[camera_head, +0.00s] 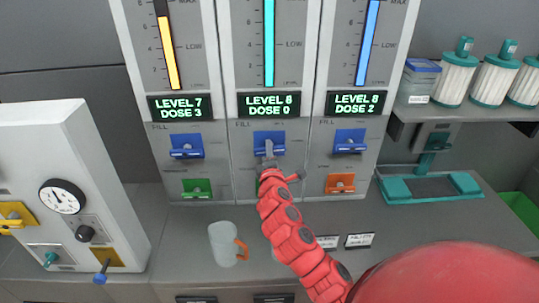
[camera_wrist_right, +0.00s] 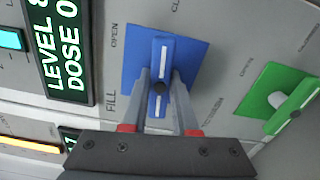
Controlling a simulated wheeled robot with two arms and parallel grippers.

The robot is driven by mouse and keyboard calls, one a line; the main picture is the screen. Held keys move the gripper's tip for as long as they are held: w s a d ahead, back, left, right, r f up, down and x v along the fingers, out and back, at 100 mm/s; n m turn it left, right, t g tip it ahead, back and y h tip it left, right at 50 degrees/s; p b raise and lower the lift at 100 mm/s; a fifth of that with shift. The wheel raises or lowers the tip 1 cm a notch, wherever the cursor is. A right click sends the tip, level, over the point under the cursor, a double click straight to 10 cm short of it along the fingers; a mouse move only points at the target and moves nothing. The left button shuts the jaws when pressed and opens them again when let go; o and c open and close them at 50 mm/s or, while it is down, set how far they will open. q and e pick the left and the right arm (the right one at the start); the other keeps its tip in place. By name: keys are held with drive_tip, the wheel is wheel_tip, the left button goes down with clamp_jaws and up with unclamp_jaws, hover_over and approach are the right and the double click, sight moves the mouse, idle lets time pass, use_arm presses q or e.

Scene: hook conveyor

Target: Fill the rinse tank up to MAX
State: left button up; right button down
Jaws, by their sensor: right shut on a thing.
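The middle tank panel has a cyan level bar (camera_head: 269,42) that runs up past the top of the head view. Its display (camera_head: 269,105) reads LEVEL 8, DOSE 0. Below it is a blue FILL valve (camera_head: 277,136). My right gripper (camera_head: 268,160) is shut on this valve's handle. In the right wrist view the blue handle (camera_wrist_right: 161,60) with a white stripe stands between the fingertips (camera_wrist_right: 160,88), in front of its blue plate, which has OPEN and FILL printed beside it. Which tank is the rinse one cannot be read. My left gripper is not in view.
The left panel has a blue valve (camera_head: 187,145) and a yellow bar; the right panel has another blue valve (camera_head: 350,141). Green (camera_head: 196,188) and orange (camera_head: 340,183) valves sit lower. A jug (camera_head: 223,243) stands on the counter beside my right arm. A gauge box (camera_head: 85,165) is at left.

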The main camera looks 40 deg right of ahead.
drive_tip(key=shift+m, duration=0.6)
drive_tip(key=c, duration=0.7)
unclamp_jaws()
drive_tip(key=shift+b, duration=0.3)
drive_tip(key=shift+p+v, duration=2.65)
drive_tip(key=shift+v, duration=6.05)
